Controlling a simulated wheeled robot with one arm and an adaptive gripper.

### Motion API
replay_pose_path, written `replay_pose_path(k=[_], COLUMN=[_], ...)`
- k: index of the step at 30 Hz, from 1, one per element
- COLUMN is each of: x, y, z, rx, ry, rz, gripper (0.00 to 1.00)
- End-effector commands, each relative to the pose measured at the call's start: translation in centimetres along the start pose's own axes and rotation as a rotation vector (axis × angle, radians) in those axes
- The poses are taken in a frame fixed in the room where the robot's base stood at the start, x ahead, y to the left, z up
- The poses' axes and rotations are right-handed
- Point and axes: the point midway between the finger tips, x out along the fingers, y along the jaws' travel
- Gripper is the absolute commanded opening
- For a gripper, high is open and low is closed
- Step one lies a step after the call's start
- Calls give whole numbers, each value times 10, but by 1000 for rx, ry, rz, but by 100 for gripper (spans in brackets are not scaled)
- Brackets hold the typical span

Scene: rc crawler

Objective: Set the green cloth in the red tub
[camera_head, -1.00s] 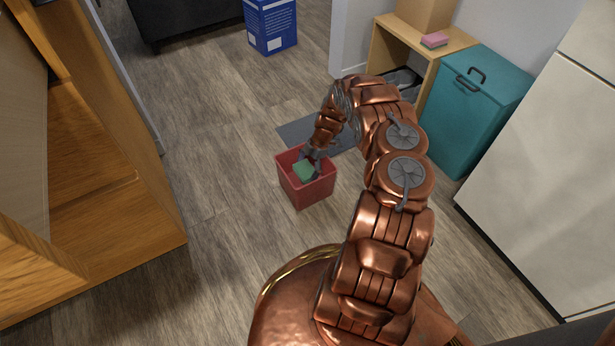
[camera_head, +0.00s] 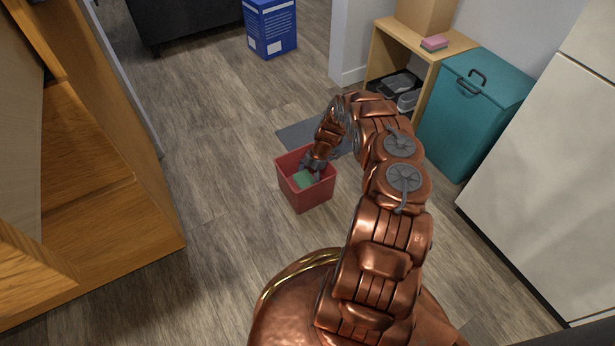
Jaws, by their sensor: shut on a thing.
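The red tub (camera_head: 306,197) stands on the wood floor near the middle of the view, open at the top. The green cloth (camera_head: 303,180) shows inside the tub, below the rim level. My gripper (camera_head: 311,172) reaches down into the tub from above and is shut on the cloth. Its fingertips are small and partly hidden by the cloth and my wrist. I cannot tell whether the cloth touches the tub's bottom.
A grey mat (camera_head: 300,134) lies behind the tub. A blue box (camera_head: 270,28) is at the back. Wooden furniture (camera_head: 90,190) fills the left. Floor left of the tub is clear.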

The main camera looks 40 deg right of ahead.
Motion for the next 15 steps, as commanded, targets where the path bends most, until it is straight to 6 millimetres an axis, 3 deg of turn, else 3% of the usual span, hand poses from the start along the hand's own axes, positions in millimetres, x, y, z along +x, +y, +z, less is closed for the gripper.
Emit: replay_pose_path(k=[7, 8, 9, 15], x=[3, 3, 3, 3], y=[0, 0, 0, 0], z=[2, 2, 2, 1], rx=[0, 0, 0, 1], ry=[-1, -1, -1, 0], rz=[0, 0, 0, 0], gripper=[65, 96, 100, 100])
